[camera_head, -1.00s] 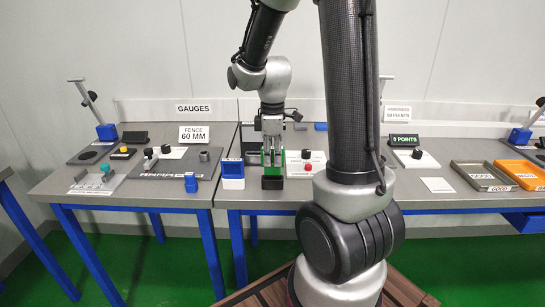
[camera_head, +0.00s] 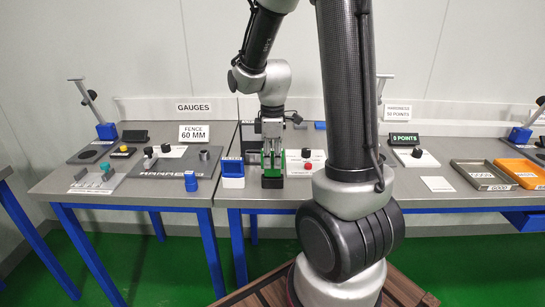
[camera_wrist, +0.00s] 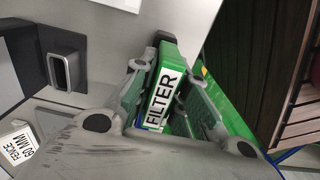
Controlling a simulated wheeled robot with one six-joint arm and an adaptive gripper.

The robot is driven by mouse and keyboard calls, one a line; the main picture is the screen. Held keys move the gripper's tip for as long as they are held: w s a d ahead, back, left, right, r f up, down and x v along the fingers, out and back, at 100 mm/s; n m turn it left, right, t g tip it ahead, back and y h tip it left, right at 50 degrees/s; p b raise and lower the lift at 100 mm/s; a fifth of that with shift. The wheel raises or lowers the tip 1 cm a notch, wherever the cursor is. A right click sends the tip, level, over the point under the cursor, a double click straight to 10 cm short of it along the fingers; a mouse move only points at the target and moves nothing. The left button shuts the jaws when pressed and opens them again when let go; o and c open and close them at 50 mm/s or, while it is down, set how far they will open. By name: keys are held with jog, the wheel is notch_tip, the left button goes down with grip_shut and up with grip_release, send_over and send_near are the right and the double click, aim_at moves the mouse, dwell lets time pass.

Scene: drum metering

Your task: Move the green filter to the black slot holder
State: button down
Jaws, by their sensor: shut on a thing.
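The green filter (camera_wrist: 163,95), with a white FILTER label, is between the fingers of my gripper (camera_wrist: 166,88) in the wrist view. My gripper (camera_head: 272,157) is shut on it and points down at the bench in the head view. There the green filter (camera_head: 265,161) shows only in part around the fingers. The black slot holder (camera_head: 272,182) stands directly below, at the front of the bench. I cannot tell how deep the filter sits in the slot. A dark piece shows at the filter's far end in the wrist view.
A blue and white box (camera_head: 232,172) stands close to the left of the holder. A white panel with a red knob (camera_head: 308,166) lies close to the right. A dark plate with knobs (camera_head: 168,162) is further left. Metal and orange trays (camera_head: 484,187) are far right.

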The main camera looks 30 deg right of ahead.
jog(key=shift+f, duration=1.45)
jog(key=c, duration=1.3)
grip_release()
jog(key=shift+c, duration=0.2)
notch_tip(320, 180, up, 12)
jog(key=shift+f, duration=0.1)
